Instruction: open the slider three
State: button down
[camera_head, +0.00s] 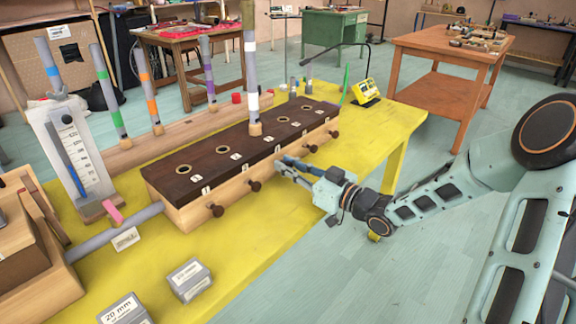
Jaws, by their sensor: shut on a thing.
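A long wooden box (190,219) with a dark top (203,165) stands on the yellow table. The top has a row of round holes. Dark slider knobs stick out of its front: first (216,211), second (254,185), fourth (311,148) and fifth (333,134) from the left. My gripper (281,168) reaches from the right to the front face between the second and fourth knobs. It is shut at the third slider, whose knob is hidden by the fingers. A grey tube with white bands (251,75) stands upright at the third hole from the left.
Grey boxes (190,280) and a white gauge board (70,150) stand on the yellow table (225,270). Several banded tubes lean in a wooden rack (170,147) behind the box. A yellow device (366,91) sits at the far right corner. Floor is free at the lower right.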

jog(key=p+v, duration=0.1)
jog(key=v, duration=0.2)
jog(key=c, duration=1.8)
grip_release()
jog(key=shift+a, duration=0.1)
jog(key=v, duration=1.2)
